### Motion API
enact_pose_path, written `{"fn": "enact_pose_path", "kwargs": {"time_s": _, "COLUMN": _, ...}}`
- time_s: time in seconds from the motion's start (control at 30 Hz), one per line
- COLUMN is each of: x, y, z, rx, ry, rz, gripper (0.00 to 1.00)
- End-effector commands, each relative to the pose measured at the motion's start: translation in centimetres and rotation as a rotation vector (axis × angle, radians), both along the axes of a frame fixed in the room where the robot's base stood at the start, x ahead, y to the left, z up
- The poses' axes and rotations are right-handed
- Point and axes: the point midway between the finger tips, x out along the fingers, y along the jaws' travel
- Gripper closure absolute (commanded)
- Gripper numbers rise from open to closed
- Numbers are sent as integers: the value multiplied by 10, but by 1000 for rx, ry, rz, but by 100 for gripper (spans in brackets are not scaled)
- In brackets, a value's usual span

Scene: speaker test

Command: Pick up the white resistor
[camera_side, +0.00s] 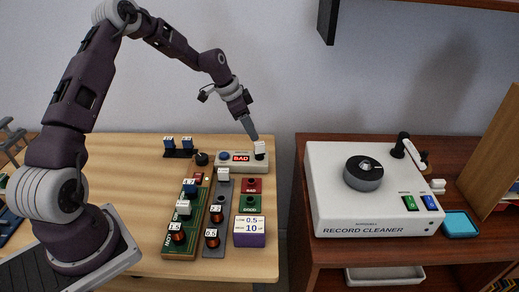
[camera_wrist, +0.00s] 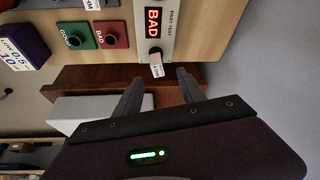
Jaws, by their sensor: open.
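A small white block-shaped part (camera_side: 260,148), which looks like the white resistor, stands upright on the right end of the grey part tester (camera_side: 230,167). In the wrist view the white part (camera_wrist: 157,70) has small dark print on its face. My gripper (camera_side: 254,137) is just above and left of it in the side view. In the wrist view my gripper (camera_wrist: 160,77) is open, with the white part showing between the two fingertips. I cannot tell whether either finger touches it. The tester's red display reads BAD.
A red BAD box (camera_side: 252,185) and a green GOOD box (camera_side: 250,206) stand in front of the tester. A purple sign box (camera_side: 249,240) is nearer the front. A green board (camera_side: 180,252) and grey strip (camera_side: 213,250) hold several parts. A record cleaner (camera_side: 330,195) stands on the right table.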

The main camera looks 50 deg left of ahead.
Motion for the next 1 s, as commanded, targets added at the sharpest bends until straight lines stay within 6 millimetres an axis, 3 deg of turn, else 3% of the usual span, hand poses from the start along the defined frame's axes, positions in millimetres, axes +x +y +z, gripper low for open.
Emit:
{"fn": "enact_pose_path", "kwargs": {"time_s": 0.4, "x": 20, "y": -17, "z": -62, "rx": -6, "ry": 1, "rz": -2, "gripper": 53}}
{"fn": "enact_pose_path", "kwargs": {"time_s": 0.67, "x": 23, "y": -18, "z": -68, "rx": -4, "ry": -1, "rz": -1, "gripper": 53}}
{"fn": "enact_pose_path", "kwargs": {"time_s": 0.77, "x": 23, "y": -18, "z": -68, "rx": -4, "ry": -1, "rz": -1, "gripper": 66}}
{"fn": "enact_pose_path", "kwargs": {"time_s": 0.93, "x": 23, "y": -18, "z": -68, "rx": -3, "ry": 0, "rz": -1, "gripper": 100}}
{"fn": "enact_pose_path", "kwargs": {"time_s": 1.0, "x": 23, "y": -18, "z": -68, "rx": -5, "ry": -1, "rz": -2, "gripper": 100}}
